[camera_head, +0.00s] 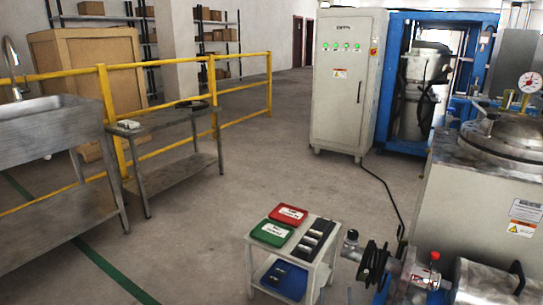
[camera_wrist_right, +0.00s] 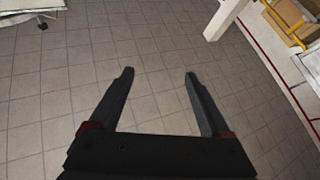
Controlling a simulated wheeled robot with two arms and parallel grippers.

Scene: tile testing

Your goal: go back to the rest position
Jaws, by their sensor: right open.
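My right gripper (camera_wrist_right: 158,75) shows in the right wrist view. Its two dark fingers are spread apart with nothing between them, and bare grey floor tiles lie beyond. I cannot make out either gripper clearly in the head view. My left gripper is not seen.
A small white cart (camera_head: 318,274) with a red tray (camera_head: 288,214) and a green tray (camera_head: 272,233) stands in front. Machinery (camera_head: 413,275) stands at the lower right. A steel sink (camera_head: 50,130), a steel table (camera_head: 165,122) and a yellow railing (camera_head: 240,88) are left. Mid-floor is clear.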

